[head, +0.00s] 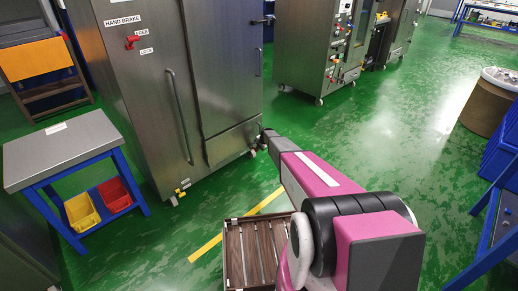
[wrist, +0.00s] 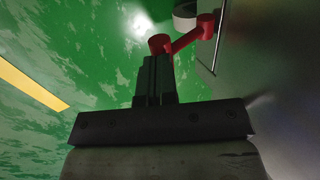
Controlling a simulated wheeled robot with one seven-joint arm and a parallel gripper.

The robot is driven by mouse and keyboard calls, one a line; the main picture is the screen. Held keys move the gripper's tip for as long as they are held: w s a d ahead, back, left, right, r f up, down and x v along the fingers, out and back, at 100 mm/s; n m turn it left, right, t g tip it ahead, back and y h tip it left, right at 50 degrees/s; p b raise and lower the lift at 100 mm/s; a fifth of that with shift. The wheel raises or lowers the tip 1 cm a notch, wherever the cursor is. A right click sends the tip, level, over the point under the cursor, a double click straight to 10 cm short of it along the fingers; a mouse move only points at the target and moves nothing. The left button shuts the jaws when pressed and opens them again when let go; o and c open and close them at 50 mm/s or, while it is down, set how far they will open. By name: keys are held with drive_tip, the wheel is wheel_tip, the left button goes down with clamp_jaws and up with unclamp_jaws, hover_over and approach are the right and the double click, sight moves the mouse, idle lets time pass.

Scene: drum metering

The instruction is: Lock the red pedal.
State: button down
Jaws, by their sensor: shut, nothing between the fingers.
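The red pedal (wrist: 185,40) shows in the wrist view as a short bar with a rounded end, beside a pale wheel (wrist: 185,14) at the foot of a grey metal panel. My gripper (wrist: 155,62) is shut and empty. Its fingertips are right at the pedal's rounded end; I cannot tell whether they touch. In the head view my gripper (head: 268,137) is at the lower right corner of the steel cabinet (head: 222,80), mostly hidden by my arm. I cannot make out the red pedal there.
A red hand brake lever (head: 132,41) with FREE and LOCK labels is on the cabinet's side. A yellow pedal (head: 181,191) is at its near foot. A slatted crate (head: 236,250) stands under my arm. A blue-framed table (head: 60,150) stands left.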

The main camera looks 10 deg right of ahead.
drive_tip(key=shift+f, duration=0.15)
drive_tip(key=f, duration=0.1)
drive_tip(key=f+t+y, duration=0.1)
drive_tip(key=s+f+t, duration=0.1)
drive_tip(key=shift+d+f, duration=0.4)
idle(0.3)
drive_tip(key=shift+r, duration=0.1)
drive_tip(key=shift+r, duration=0.7)
drive_tip(key=s+d+r, duration=0.6)
drive_tip(key=s+r, duration=0.2)
drive_tip(key=r, duration=0.1)
drive_tip(key=shift+s+d, duration=0.15)
drive_tip(key=shift+s, duration=0.25)
